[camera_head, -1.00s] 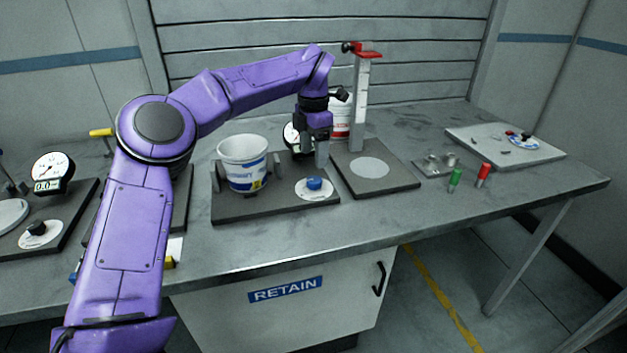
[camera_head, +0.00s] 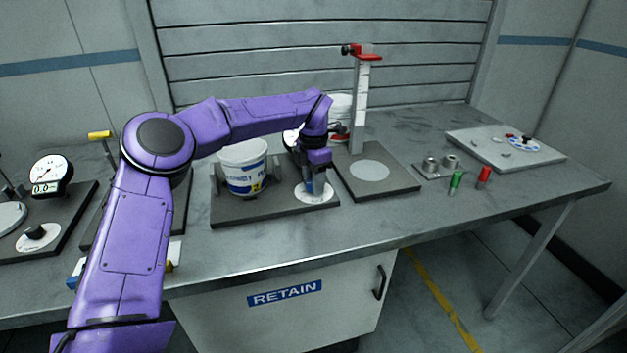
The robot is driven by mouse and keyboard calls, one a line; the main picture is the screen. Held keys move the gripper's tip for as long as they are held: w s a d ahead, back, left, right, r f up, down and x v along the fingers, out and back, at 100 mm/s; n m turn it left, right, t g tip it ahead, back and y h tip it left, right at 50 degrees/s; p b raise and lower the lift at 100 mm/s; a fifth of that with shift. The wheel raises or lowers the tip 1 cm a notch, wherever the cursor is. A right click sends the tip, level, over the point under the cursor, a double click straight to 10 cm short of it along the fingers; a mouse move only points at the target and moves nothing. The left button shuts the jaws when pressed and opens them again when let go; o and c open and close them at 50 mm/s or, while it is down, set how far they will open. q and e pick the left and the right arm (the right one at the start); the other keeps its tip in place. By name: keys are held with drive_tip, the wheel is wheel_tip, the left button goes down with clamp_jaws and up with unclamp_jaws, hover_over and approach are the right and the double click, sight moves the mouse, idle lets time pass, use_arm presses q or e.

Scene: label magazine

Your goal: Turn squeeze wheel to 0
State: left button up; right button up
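The squeeze station is a dark base plate (camera_head: 262,211) with a white tub with blue lettering (camera_head: 243,169) standing between two clamp jaws. At its right end is a white dial disc (camera_head: 303,198); the blue wheel on it is now almost wholly hidden by my gripper. My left gripper (camera_head: 315,190) points down right at the wheel, its fingertips low over the disc. I cannot tell whether its fingers are apart around the wheel or closed on it. A round gauge behind is partly hidden by my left arm. My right gripper is not in view.
To the right stands a plate with a tall post with a red top (camera_head: 368,54). Green (camera_head: 456,180) and red (camera_head: 484,176) cylinders and a white tray (camera_head: 500,155) lie further right. Another gauge (camera_head: 51,173) and black knob (camera_head: 36,231) are at left.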

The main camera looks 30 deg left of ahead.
use_arm(q)
drive_tip(key=n, duration=0.3)
drive_tip(key=shift+f+b, duration=0.1)
drive_tip(key=shift+b, duration=0.25)
drive_tip(key=n, duration=0.2)
drive_tip(key=shift+n, duration=0.4)
drive_tip(key=o, duration=1.1)
drive_tip(key=shift+c, duration=0.2)
wheel_tip(320, 180, up, 11)
